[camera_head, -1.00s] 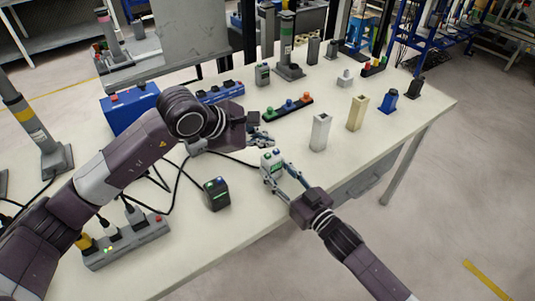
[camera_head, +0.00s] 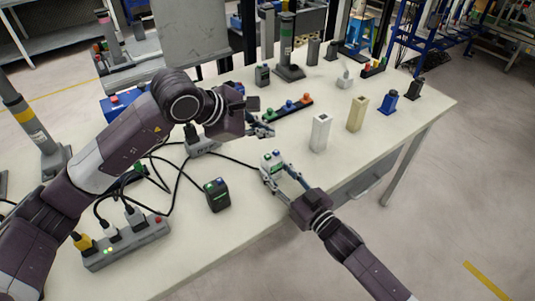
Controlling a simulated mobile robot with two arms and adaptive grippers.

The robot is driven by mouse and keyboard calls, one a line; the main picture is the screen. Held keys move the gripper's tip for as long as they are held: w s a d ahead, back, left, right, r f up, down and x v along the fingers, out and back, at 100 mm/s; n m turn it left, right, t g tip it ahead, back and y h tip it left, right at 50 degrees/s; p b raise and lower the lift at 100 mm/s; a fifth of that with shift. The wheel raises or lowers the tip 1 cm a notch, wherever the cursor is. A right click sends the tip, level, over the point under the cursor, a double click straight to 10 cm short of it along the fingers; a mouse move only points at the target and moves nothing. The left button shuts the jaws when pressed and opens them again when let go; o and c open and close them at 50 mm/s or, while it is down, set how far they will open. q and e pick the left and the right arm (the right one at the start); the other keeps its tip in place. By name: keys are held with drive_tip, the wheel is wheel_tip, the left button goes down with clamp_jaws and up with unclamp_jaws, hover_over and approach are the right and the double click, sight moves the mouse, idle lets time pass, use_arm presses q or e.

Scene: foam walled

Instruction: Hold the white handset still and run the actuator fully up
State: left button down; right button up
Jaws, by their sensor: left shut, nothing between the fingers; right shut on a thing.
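The white handset (camera_head: 270,161) stands on the table with green and blue buttons on its top. My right gripper (camera_head: 276,176) is shut on it from the front right, one finger on either side. My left gripper (camera_head: 266,131) is shut and empty, just above and behind the handset, apart from it. A black handset (camera_head: 217,195) with green and blue buttons stands to the left of the white one. Several column-like actuators stand on the table, among them a grey one with a green band (camera_head: 287,45); I cannot tell which one the white handset drives.
A grey power strip (camera_head: 127,242) with plugs and cables lies at the left front. A black button bar (camera_head: 288,108) lies behind my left gripper. A white block (camera_head: 320,132) and a beige block (camera_head: 357,114) stand to the right. The table's right front is clear.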

drive_tip(key=o, duration=1.3)
drive_tip(key=shift+s+d, duration=0.1)
